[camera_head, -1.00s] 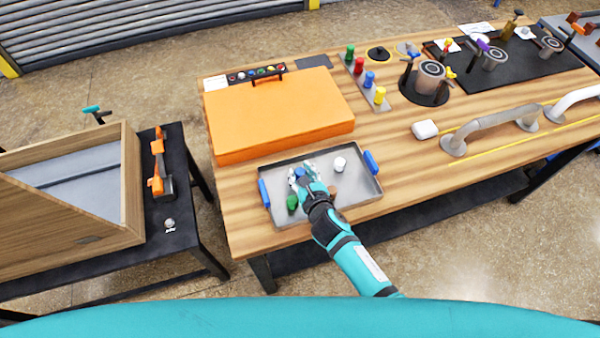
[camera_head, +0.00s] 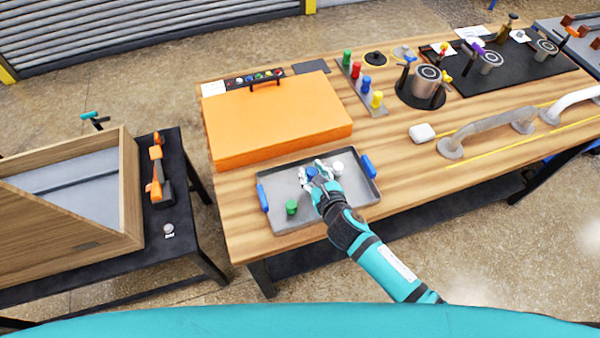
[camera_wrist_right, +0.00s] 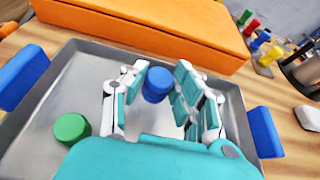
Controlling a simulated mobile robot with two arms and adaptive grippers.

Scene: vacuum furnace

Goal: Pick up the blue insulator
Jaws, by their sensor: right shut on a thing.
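The blue insulator (camera_head: 312,172) is a short blue cylinder over the metal tray (camera_head: 278,180). My right gripper (camera_head: 317,175) is closed around it. In the right wrist view the blue insulator (camera_wrist_right: 157,84) sits between the teal-padded fingers of the right gripper (camera_wrist_right: 161,72). Its underside is hidden, so I cannot tell how far it is above the tray floor. A green insulator (camera_head: 292,207) stands in the tray to the left, and a white one (camera_head: 337,168) stands just right of the fingers. My left gripper is not in view.
The tray has blue handles (camera_head: 262,197) at its ends. A large orange case (camera_head: 275,120) lies directly behind it. A rack with coloured pegs (camera_head: 365,85) and a grey curved pipe (camera_head: 487,130) are farther right.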

